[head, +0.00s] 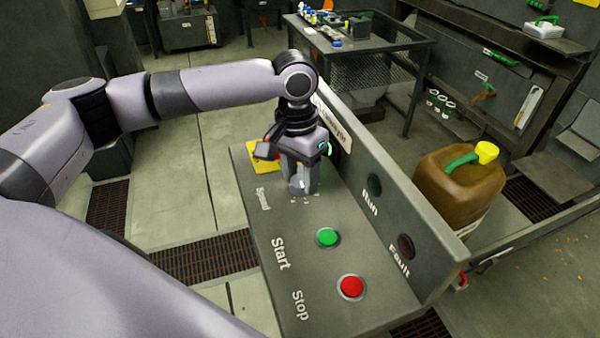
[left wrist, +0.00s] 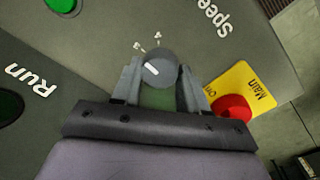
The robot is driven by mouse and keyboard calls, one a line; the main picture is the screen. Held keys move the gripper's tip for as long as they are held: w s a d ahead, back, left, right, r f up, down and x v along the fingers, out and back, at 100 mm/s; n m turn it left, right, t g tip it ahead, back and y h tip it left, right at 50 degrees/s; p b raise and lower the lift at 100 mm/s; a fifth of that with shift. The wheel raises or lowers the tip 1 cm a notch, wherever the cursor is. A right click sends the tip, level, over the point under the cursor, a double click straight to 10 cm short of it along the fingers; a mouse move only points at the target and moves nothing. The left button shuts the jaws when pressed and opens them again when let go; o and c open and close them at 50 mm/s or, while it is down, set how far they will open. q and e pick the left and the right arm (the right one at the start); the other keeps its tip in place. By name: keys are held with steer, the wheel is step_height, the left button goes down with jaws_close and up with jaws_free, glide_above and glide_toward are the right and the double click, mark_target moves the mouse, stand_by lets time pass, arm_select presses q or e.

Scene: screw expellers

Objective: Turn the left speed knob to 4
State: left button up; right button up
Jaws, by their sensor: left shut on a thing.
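The speed knob (left wrist: 161,66) is a round grey knob with a white pointer line, seen from above in the left wrist view. My left gripper (left wrist: 157,74) is shut on it, one finger on each side. Small white dial marks (left wrist: 147,42) show beyond the knob; others are hidden by the gripper, and the numbers are too small to read surely. The pointer line slants between upper left and lower right. In the head view my left gripper (head: 300,187) reaches down to the panel beside the "Speed" label (head: 263,199). My right gripper is not in view.
The grey panel (head: 268,285) has a green Start button (head: 327,237) and a red Stop button (head: 351,286). Run (head: 374,184) and Fault (head: 405,246) lamps sit on its upright back. A red main switch (left wrist: 232,107) on a yellow plate lies close to the gripper. A brown canister (head: 459,190) stands behind.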

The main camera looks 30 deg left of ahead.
mark_target(301, 177)
arm_select(q)
steer(key=m, duration=0.4)
steer(key=shift+m, duration=1.9)
steer(key=shift+d+m, duration=0.1)
steer(key=shift+m, duration=0.2)
steer(key=o, duration=1.1)
steer(key=shift+c, duration=0.2)
steer(key=r, duration=0.7)
steer(key=shift+w+r, duration=0.1)
steer(key=shift+w, duration=0.1)
